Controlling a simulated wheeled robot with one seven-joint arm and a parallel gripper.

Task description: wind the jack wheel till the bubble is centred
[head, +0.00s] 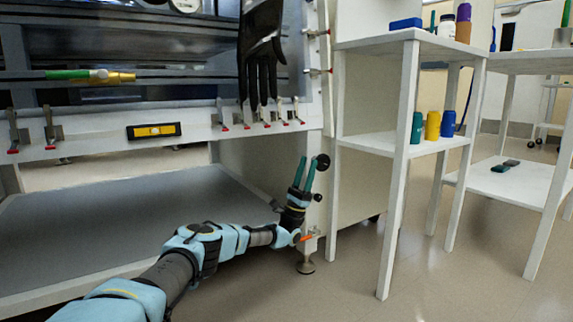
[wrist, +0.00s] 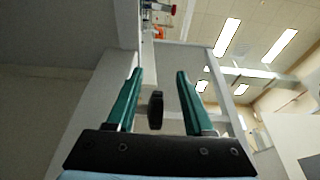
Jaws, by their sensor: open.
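My gripper (head: 307,163) points upward beside the right front leg of the glovebox stand, its teal fingers apart and empty. A black round knob (head: 322,161) is just right of the fingertips. In the wrist view a black knob (wrist: 155,110) shows between the open fingers (wrist: 160,75), apart from both; I cannot tell whether it is on the jack wheel. Low on the leg, above its foot (head: 306,267), is a small orange part (head: 306,238), partly hidden by my arm. The yellow spirit level (head: 153,131) is on the white front rail; its bubble is too small to read.
A black glove (head: 262,55) hangs above my gripper, with red-tipped clamps (head: 285,115) along the rail. A white shelf unit (head: 376,142) with coloured containers stands to the right. A grey lower shelf (head: 110,225) lies left of my arm.

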